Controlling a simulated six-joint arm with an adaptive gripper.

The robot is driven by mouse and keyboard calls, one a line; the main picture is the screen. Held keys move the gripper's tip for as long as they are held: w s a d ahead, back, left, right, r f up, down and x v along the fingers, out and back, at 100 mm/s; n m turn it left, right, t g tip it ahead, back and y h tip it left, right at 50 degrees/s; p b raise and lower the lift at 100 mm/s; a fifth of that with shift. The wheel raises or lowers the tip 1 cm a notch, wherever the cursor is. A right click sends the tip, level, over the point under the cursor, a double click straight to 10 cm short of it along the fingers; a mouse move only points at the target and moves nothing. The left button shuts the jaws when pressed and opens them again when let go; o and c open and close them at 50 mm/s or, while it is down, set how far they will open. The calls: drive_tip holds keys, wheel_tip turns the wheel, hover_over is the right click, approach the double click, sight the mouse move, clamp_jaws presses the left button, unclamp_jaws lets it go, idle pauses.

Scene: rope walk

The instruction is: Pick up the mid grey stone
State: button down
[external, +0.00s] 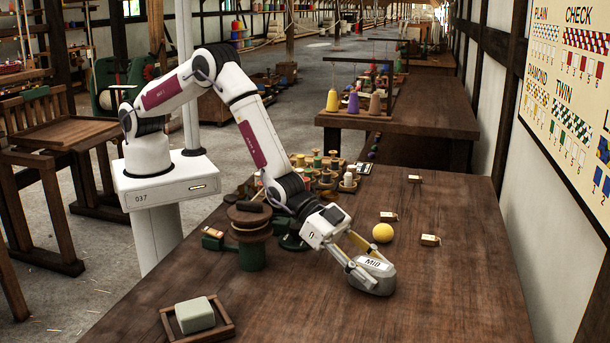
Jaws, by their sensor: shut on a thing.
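The mid grey stone (371,279) is a rounded block with a white label reading "Mid" on its upper side. It is at the middle of the wooden table, toward the right of my arm. My gripper (362,258) reaches down over it and its fingers are shut on the stone. The stone appears at or very near the table top; I cannot tell whether there is a gap under it. The far finger is partly hidden behind the stone.
A yellow ball (382,232) lies just behind the stone, with small labelled blocks (430,240) around it. A green stand with a brown round top (250,225) is to the left. A wooden tray (229,330) holds a pale green-grey block (195,315). The table's right front is clear.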

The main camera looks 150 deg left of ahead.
sight(374, 263)
drive_tip(key=shift+r, duration=0.15)
drive_tip(key=shift+r, duration=4.95)
